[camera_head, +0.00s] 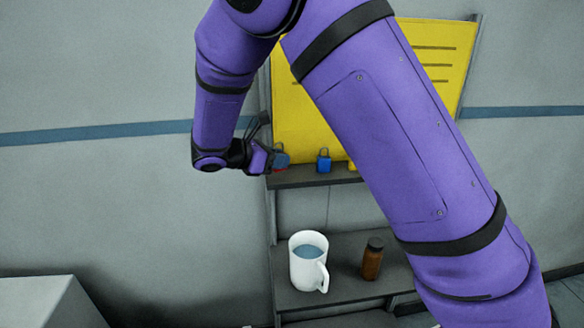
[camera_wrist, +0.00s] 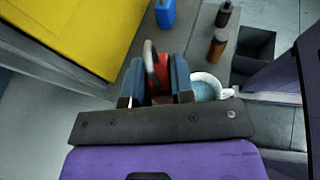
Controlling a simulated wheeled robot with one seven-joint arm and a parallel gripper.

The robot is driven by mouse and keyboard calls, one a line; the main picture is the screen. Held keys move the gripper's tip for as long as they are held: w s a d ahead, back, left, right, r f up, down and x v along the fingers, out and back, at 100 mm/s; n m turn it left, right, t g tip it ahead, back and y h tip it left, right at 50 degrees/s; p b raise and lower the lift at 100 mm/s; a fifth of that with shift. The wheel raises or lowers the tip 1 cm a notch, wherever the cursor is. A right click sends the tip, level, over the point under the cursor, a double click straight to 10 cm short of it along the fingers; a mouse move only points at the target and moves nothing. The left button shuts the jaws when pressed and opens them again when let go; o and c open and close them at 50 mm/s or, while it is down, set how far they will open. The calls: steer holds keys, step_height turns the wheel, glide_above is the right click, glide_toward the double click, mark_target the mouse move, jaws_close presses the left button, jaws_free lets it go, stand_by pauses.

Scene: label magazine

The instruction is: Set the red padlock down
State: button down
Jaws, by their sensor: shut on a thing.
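The red padlock (camera_wrist: 163,84) is between the two blue-grey fingers of my gripper (camera_wrist: 157,80) in the wrist view, its grey shackle pointing away from the wrist. In the head view my gripper (camera_head: 274,160) is at the left end of the narrow upper shelf (camera_head: 310,177), and only a sliver of red shows under its fingers. The fingers hide most of the padlock there. I cannot tell whether the padlock touches the shelf.
A blue padlock (camera_head: 324,161) stands on the same shelf, with a partly hidden yellow one (camera_head: 351,165) beyond it. A yellow board (camera_head: 298,110) rises behind. Below, a white mug (camera_head: 305,265) and a brown bottle (camera_head: 372,260) stand on a wider shelf (camera_head: 340,293).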

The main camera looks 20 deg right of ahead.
mark_target(291, 179)
steer(key=x, duration=0.3)
steer(key=shift+w+d+r, duration=0.25)
steer(key=shift+d+r, duration=0.05)
steer(key=shift+d, duration=0.15)
steer(key=shift+f, duration=1.65)
steer(key=shift+f, duration=0.15)
steer(key=c, duration=1)
jaws_free()
